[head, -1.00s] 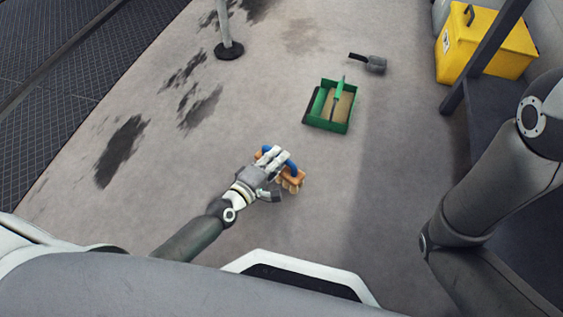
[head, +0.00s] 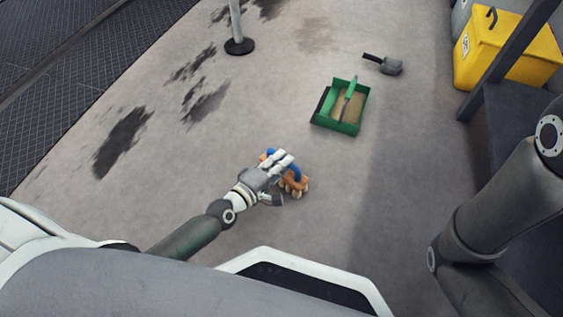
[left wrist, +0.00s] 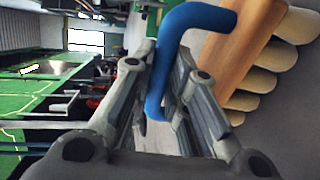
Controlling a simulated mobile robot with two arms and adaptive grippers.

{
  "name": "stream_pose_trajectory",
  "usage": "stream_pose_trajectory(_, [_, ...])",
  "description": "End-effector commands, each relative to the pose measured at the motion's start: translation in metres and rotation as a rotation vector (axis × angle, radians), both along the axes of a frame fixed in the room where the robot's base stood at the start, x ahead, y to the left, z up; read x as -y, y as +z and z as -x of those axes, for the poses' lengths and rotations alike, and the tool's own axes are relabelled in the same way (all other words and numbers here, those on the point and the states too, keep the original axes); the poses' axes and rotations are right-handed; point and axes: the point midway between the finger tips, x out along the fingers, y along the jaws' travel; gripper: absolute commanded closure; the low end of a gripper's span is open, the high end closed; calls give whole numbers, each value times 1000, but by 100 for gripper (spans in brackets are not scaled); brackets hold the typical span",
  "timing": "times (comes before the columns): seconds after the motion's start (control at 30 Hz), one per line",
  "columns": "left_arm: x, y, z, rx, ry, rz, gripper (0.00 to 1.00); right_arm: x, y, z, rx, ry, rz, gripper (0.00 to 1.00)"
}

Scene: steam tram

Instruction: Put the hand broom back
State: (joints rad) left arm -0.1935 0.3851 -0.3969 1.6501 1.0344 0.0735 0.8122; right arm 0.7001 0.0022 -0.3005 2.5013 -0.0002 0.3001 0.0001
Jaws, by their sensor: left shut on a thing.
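The hand broom (head: 296,183) has a blue arched handle, an orange-brown block and pale bristle tufts. My left gripper (head: 276,176) is shut on its blue handle, in the lower middle of the head view. In the left wrist view the blue handle of the broom (left wrist: 196,15) runs between the fingers of the gripper (left wrist: 165,75). The block and bristles are to the right there. I cannot tell whether the bristles touch the floor. My right arm is at the right of the head view; its gripper is out of the picture.
A green tray (head: 322,121) with tan contents and a green-handled tool lies on the grey floor. Beyond it lie a dark-handled grey scoop (head: 391,66) and a post base (head: 239,46). A yellow box (head: 510,50) stands at the upper right. The floor around the broom is clear.

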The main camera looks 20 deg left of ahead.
Motion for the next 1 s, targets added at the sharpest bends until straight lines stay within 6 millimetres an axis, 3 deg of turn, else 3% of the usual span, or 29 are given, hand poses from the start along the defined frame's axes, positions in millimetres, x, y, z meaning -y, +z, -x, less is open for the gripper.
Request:
stream_pose_trajectory(0.07, [0,-3,-1,2,1,1,100,0,-4,0,0,0,0,60])
stream_pose_trajectory(0.1, [0,-3,0,0,0,0,80,0,-2,0,0,0,0,60])
stream_pose_trajectory(0.23, [0,-3,0,-1,0,0,64,0,-2,0,0,0,0,60])
stream_pose_trajectory(0.63, [0,3,0,0,0,0,64,0,3,0,-1,1,-2,60])
stream_pose_trajectory(0.77, [-7,6,19,-4,-2,-4,64,0,11,-1,-2,0,-2,60])
stream_pose_trajectory(1.0, [-25,18,68,-4,-4,-5,64,0,32,-1,-2,0,-2,60])
